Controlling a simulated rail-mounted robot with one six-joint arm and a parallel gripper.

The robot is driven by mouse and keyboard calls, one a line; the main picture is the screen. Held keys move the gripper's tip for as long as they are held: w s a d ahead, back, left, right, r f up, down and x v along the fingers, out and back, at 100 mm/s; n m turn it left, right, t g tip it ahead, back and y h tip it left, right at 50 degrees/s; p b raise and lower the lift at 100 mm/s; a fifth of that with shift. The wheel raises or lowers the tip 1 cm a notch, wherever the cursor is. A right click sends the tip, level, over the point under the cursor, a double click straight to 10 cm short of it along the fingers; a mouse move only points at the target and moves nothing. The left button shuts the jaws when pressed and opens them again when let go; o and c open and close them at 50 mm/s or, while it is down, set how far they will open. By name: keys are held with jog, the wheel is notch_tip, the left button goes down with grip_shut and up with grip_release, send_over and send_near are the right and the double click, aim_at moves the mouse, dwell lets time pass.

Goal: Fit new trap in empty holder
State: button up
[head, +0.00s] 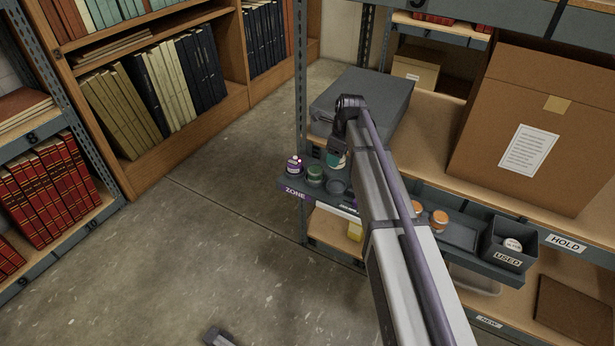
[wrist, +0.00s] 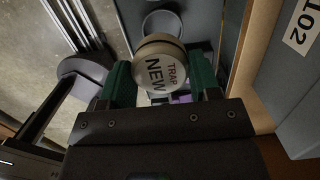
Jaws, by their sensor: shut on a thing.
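My gripper (wrist: 160,78) is shut on a new trap (wrist: 158,62), a round jar with a pale lid reading "NEW TRAP", between green finger pads in the wrist view. An empty round grey holder (wrist: 163,22) shows just beyond the trap, which looks apart from it; the height between them I cannot tell. My arm hides most of the gripper there; one green finger shows above the holder.
Two orange-topped jars (head: 439,220) stand right of my arm. A dark bin marked "USED" (head: 508,262) holds a white-lidded trap (head: 513,244). A grey box (head: 362,97) and a large cardboard box (head: 540,120) stand on the shelf behind. The floor at left is mostly clear.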

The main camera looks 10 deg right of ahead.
aim_at(344, 158)
jog(key=f+b, duration=0.6)
jog(key=shift+s+d+f+b, duration=0.25)
jog(key=shift+d+f+b, duration=0.1)
jog(key=shift+b, duration=0.05)
jog(key=shift+r, duration=0.15)
jog(key=shift+f+b, duration=2.05)
jog(key=shift+f, duration=0.1)
jog(key=o, duration=0.9)
jog(key=shift+r, duration=0.1)
jog(key=r+p, duration=0.4)
jog(key=d+r+p, duration=0.1)
jog(key=r+p, duration=0.3)
jog(key=s+r+p, duration=0.1)
jog(key=r+p, duration=0.4)
jog(key=shift+d, duration=0.15)
jog(key=shift+f, duration=0.15)
